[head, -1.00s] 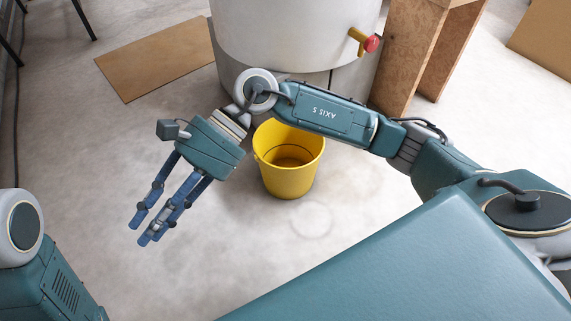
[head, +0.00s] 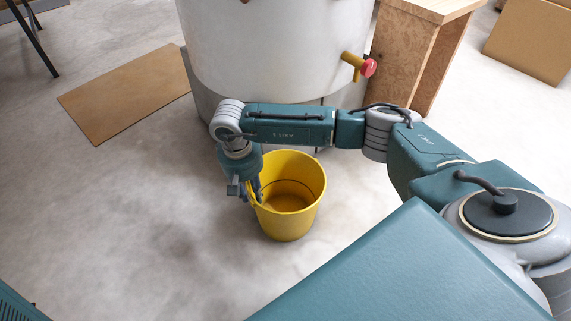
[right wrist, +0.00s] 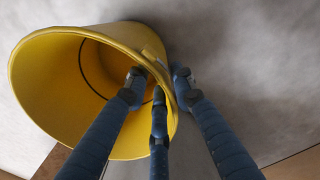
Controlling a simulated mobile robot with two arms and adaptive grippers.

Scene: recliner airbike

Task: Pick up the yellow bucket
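The yellow bucket (head: 291,218) stands upright on the floor in front of the white tank, its mouth facing up. My right gripper (head: 250,190) is at the left side of the bucket's rim, pointing down. In the right wrist view my right gripper (right wrist: 158,82) has fingers on both sides of the bucket wall (right wrist: 40,85). One finger is inside the mouth, one outside close to the rim, and one in between near the rim. A gap shows between the fingertips, and a firm grip is not visible. My left gripper is out of view.
The white tank (head: 270,50) stands close behind the bucket, with a yellow tap and red knob (head: 362,67) on its right. A wooden stand (head: 410,60) is beside it. A brown board (head: 130,95) lies at left. Floor left of the bucket is clear.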

